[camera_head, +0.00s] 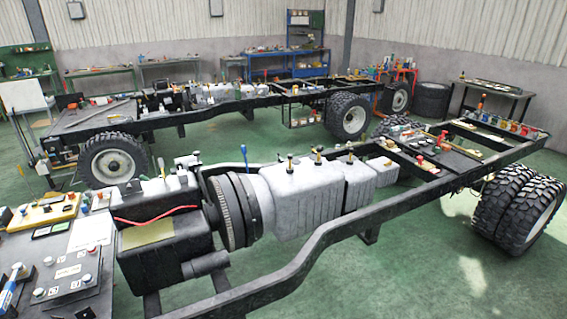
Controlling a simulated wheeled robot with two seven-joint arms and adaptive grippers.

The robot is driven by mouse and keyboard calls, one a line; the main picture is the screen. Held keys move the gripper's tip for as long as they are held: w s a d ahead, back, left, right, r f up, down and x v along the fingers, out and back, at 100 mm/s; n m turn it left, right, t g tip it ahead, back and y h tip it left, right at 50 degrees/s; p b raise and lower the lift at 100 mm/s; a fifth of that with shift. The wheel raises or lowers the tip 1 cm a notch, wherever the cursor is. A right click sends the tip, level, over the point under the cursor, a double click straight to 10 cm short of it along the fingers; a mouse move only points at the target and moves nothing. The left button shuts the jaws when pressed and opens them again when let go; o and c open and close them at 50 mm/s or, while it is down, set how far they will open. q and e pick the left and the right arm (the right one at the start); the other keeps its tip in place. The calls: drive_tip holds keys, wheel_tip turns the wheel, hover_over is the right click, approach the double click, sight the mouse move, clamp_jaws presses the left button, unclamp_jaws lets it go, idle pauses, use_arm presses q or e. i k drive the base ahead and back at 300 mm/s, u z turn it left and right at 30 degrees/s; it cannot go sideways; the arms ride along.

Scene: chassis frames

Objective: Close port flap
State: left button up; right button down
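No port flap can be made out for certain in the head view; parts are small at this distance. The nearer chassis frame (330,237) runs from the lower left to the right. It carries a black box-shaped engine unit (165,250) with a red hose (155,217), and a grey gearbox housing (300,200). Several small knobs and fittings stand on top of these parts. Neither of my grippers is in view.
A dark table (75,255) with panels and small parts stands at the lower left. A second chassis (215,112) with wheels is behind. A double wheel (517,208) is at right. Green floor (420,270) is clear at the lower right. Workbenches (100,80) line the back wall.

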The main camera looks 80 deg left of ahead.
sight(132, 186)
drive_tip(key=u, duration=4)
